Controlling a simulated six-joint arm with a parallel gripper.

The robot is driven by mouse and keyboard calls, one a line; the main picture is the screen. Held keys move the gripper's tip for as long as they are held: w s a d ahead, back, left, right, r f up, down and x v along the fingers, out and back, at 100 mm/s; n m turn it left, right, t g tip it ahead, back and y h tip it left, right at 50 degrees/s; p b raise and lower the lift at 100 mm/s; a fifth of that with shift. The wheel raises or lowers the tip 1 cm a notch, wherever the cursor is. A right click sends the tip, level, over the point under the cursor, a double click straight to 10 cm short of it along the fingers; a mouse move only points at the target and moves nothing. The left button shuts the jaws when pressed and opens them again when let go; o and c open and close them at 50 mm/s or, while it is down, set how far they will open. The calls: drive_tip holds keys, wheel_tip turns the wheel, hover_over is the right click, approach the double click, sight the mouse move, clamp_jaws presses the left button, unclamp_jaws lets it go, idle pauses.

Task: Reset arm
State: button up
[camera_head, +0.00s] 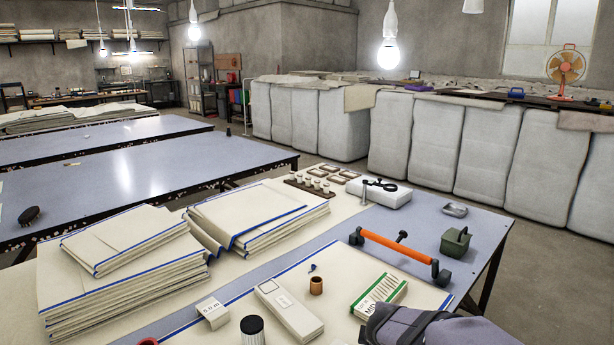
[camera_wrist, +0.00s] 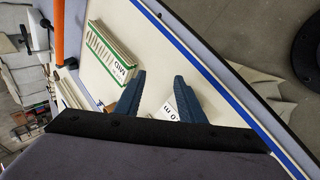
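My gripper (camera_wrist: 160,77) shows in the wrist view with its two blue ribbed fingers spread apart and nothing held between them. Part of my gripper also shows at the bottom right in the head view, over the front of the work table (camera_head: 480,222). It is close to the green-and-white box (camera_head: 379,295), which also shows in the wrist view (camera_wrist: 110,55) beyond the left finger. A white lettered piece (camera_wrist: 172,108) shows behind and between the fingers. Whether any finger touches the cloth is hard to tell. The front cloth (camera_head: 345,268) lies flat with a blue edge.
Two folded cloth stacks (camera_head: 125,260) (camera_head: 270,215) lie at left and centre. Bare table shows at the right.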

drive_tip(key=s+f+m+g+y+p, duration=0.3)
drive_tip(key=s+m+g, duration=0.4)
drive_tip(key=s+m, duration=1.15)
drive_tip(key=s+r+n+h+p, duration=0.1)
drive_tip(key=s+r+n+p, duration=0.3)
drive_tip(key=r+p, duration=1.2)
drive_tip(key=shift+s+a+p, duration=0.45)
drive_tip(key=shift+s, duration=0.2)
idle(3.9)
